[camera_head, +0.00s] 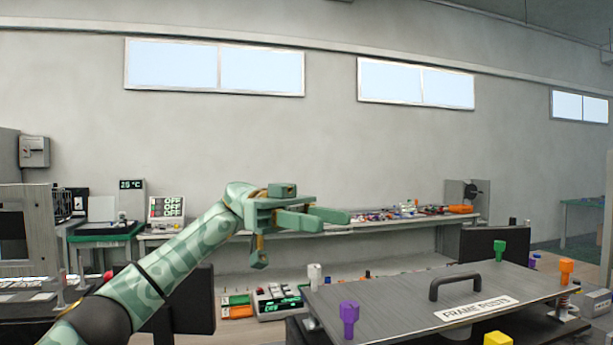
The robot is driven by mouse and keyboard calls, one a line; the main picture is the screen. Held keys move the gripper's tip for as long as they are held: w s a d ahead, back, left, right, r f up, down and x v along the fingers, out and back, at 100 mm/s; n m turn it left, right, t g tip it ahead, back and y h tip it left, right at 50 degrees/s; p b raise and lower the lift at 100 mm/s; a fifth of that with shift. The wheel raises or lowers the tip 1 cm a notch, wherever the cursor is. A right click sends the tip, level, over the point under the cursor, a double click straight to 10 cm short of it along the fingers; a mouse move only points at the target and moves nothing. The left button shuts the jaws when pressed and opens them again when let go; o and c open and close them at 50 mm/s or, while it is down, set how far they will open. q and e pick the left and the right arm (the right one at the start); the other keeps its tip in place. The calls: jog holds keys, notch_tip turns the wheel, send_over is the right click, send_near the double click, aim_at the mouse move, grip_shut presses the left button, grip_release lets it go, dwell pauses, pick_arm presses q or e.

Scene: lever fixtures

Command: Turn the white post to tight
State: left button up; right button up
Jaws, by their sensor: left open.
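The white post (315,277) stands upright at the far left corner of the grey frame plate (400,298). The plate bears a label reading "FRAME POSTS" (476,308) and a dark handle (455,283). My left gripper (340,220) is open and empty, raised above and behind the white post in the picture, apart from it. Its fingers point right. The gripper of my right arm is not in view. I cannot read any tight mark by the white post at this size.
Other posts stand on the plate: purple (349,317) at front left, yellow (497,340) at the front, green (499,249) at the back, orange (566,268) at right. A cluttered bench (400,222) runs along the wall. A small keypad device (278,301) lies left of the plate.

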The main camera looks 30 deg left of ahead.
pick_arm(q)
jog(key=s, duration=0.1)
jog(key=s+d+r+p, duration=0.1)
jog(key=s+r, duration=0.1)
jog(key=s, duration=0.1)
jog(key=shift+d, duration=0.4)
jog(key=shift+f, duration=0.1)
